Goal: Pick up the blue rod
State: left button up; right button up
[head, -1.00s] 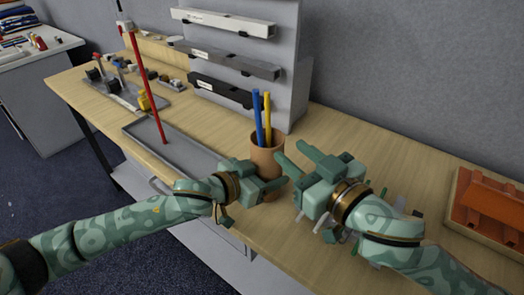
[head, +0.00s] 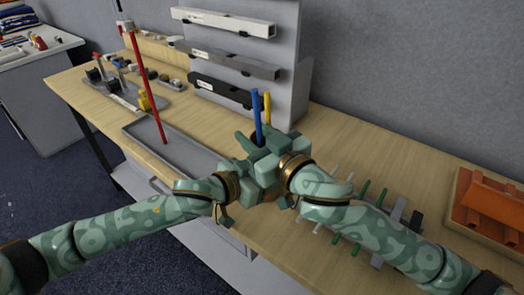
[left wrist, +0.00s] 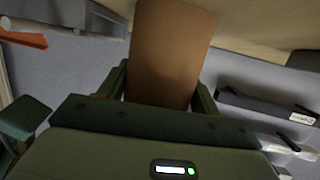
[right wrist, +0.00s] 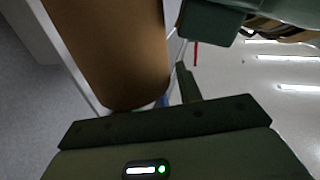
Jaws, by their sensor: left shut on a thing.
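The blue rod (head: 257,118) stands upright beside a yellow rod (head: 267,106), both rising out of a brown cup. The cup fills much of the left wrist view (left wrist: 170,50) and the right wrist view (right wrist: 110,50). My left gripper (left wrist: 160,82) is shut on the cup, one finger on each side. My right gripper (head: 258,146) is at the cup's top, close to the blue rod. One finger shows apart in the right wrist view, with a bit of blue beside it; the other finger is hidden. It looks open. My grippers hide most of the cup in the head view.
A grey tray (head: 190,148) with a leaning red rod (head: 147,90) lies left of the cup. A grey rack (head: 284,60) with bars stands behind. Green and grey pegs (head: 365,190) lie to the right, beyond them an orange model (head: 490,205).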

aim_at(254, 90)
grip_shut()
notch_tip(254, 90, up, 10)
pick_arm(q)
jog(key=o, duration=1.1)
jog(key=shift+c, duration=0.2)
